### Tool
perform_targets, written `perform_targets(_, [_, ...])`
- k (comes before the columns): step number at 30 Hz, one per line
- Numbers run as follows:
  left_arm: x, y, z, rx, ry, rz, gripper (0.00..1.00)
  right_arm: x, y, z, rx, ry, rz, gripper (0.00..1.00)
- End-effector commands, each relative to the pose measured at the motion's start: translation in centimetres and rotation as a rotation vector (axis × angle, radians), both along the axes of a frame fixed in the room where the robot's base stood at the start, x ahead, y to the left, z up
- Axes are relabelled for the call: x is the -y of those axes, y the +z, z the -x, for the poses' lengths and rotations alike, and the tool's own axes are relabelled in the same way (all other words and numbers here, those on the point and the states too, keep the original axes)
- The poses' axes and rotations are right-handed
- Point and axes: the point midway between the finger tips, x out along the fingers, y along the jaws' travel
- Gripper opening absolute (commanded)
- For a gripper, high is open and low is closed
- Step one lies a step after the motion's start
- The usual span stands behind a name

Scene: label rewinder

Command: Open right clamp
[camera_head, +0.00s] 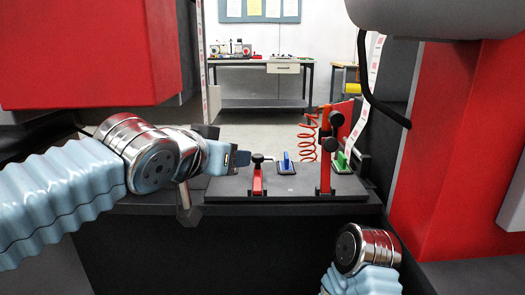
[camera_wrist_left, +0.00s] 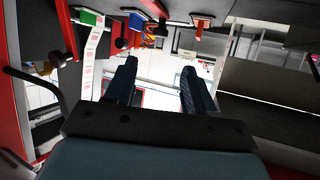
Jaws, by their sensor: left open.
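The right clamp (camera_head: 325,172) is a tall red upright with black knobs near its top, on the right part of a dark plate (camera_head: 225,187). The left clamp (camera_head: 257,183) is a shorter red post with a dark, ball-tipped rod across its top. My left gripper (camera_head: 226,147) is open and empty, at the plate's left side, left of both clamps and apart from the right one. In the left wrist view, the left gripper's two dark fingers (camera_wrist_left: 158,88) stand wide apart with nothing between them. My right arm shows at the lower right; its gripper is out of view.
A blue-handled piece (camera_head: 286,162) sits between the clamps, and a green one (camera_head: 342,161) sits to the right. A red coiled hose (camera_head: 308,138) hangs behind. A label strip (camera_head: 364,95) and a red machine panel (camera_head: 445,160) bound the right side.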

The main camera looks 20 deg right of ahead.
Motion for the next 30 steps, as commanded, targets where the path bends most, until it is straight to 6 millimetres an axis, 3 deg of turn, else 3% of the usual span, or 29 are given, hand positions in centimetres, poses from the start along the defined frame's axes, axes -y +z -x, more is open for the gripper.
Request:
perform_targets(5, [1.3, -1.0, -1.7, -0.004, 0.001, -0.003, 0.54, 0.0, 0.2, 0.0, -0.001, 0.000, 0.000, 0.00])
perform_targets(18, [6.7, -4.5, -8.5, -0.002, 0.001, -0.002, 0.54, 0.1, 1.2, 0.0, 0.001, -0.001, 0.002, 0.00])
perform_targets(30, [7.9, -5.3, -9.9, -0.001, 0.000, -0.001, 0.54, 0.1, 1.3, 0.0, 0.002, -0.002, 0.003, 0.00])
